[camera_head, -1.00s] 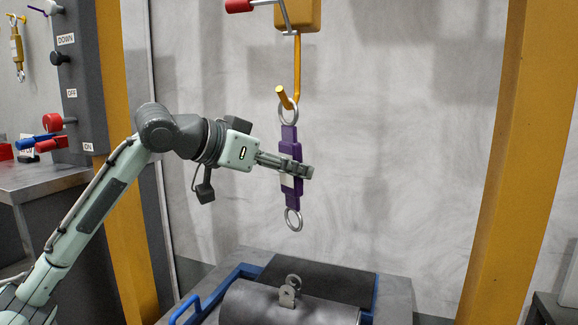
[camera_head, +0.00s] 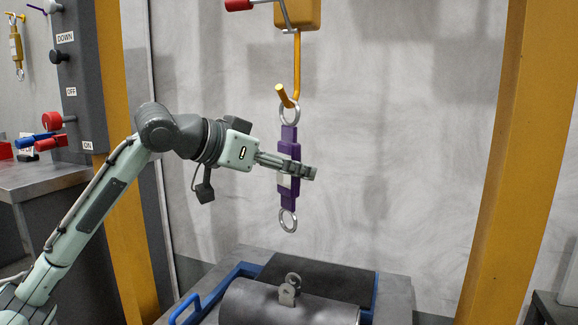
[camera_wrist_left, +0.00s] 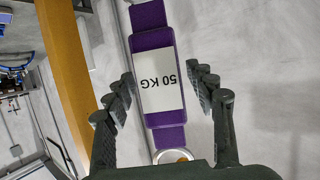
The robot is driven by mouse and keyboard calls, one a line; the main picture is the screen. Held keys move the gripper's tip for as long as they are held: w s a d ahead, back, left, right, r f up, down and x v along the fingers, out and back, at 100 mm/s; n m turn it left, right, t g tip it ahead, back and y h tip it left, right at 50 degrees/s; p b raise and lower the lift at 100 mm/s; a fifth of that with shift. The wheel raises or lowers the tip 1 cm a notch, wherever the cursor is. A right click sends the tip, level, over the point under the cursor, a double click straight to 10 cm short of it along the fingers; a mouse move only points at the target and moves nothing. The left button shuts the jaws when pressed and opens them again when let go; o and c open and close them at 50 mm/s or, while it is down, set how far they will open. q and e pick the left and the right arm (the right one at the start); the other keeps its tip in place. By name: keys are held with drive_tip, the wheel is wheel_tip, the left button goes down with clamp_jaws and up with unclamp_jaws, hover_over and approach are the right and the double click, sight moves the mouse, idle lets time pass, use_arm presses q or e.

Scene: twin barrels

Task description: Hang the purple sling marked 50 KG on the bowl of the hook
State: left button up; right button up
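The purple sling (camera_head: 289,146) hangs upright below the orange hook (camera_head: 297,65). Its upper steel ring (camera_head: 298,114) is around the bottom of the hook, at the bowl. Its lower ring (camera_head: 288,220) hangs free. In the left wrist view the sling (camera_wrist_left: 150,42) shows its white 50 KG label (camera_wrist_left: 160,85), upside down. My left gripper (camera_head: 305,172) is at the sling's middle. In the wrist view its fingers (camera_wrist_left: 164,80) stand apart on either side of the sling, with a visible gap on the right. My right gripper is not in view.
A dark barrel (camera_head: 255,305) with a metal eye (camera_head: 288,290) lies below the sling. Yellow posts stand left (camera_head: 120,230) and right (camera_head: 520,160). A control panel (camera_head: 84,90) with levers is at left, with a yellow sling (camera_head: 16,47) behind it.

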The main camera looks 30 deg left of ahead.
use_arm(q)
drive_tip(key=v, duration=1.2)
drive_tip(key=shift+s+d, duration=0.1)
